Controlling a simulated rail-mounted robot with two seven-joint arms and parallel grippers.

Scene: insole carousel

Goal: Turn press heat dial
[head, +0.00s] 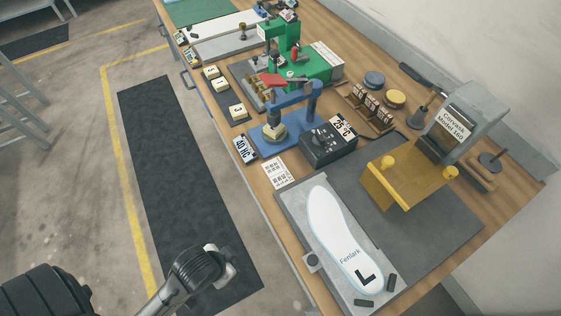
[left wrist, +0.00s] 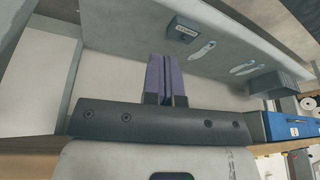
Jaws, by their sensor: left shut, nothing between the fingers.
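A sign reading 25 °C (head: 342,128) stands at the box's back edge. My left gripper (left wrist: 164,65) shows its purple fingers pressed together and empty in the left wrist view, facing a pale panel. In the head view an arm of mine ends at the bottom, left of the bench and well apart from the dial, fingers not discernible.
A white insole (head: 340,235) lies on a grey plate at the bench's front. A yellow fixture (head: 408,178) and a grey Corvask machine (head: 462,125) stand to the right. A green press (head: 288,50) stands behind the blue one. Open floor with a dark mat (head: 175,170) lies left.

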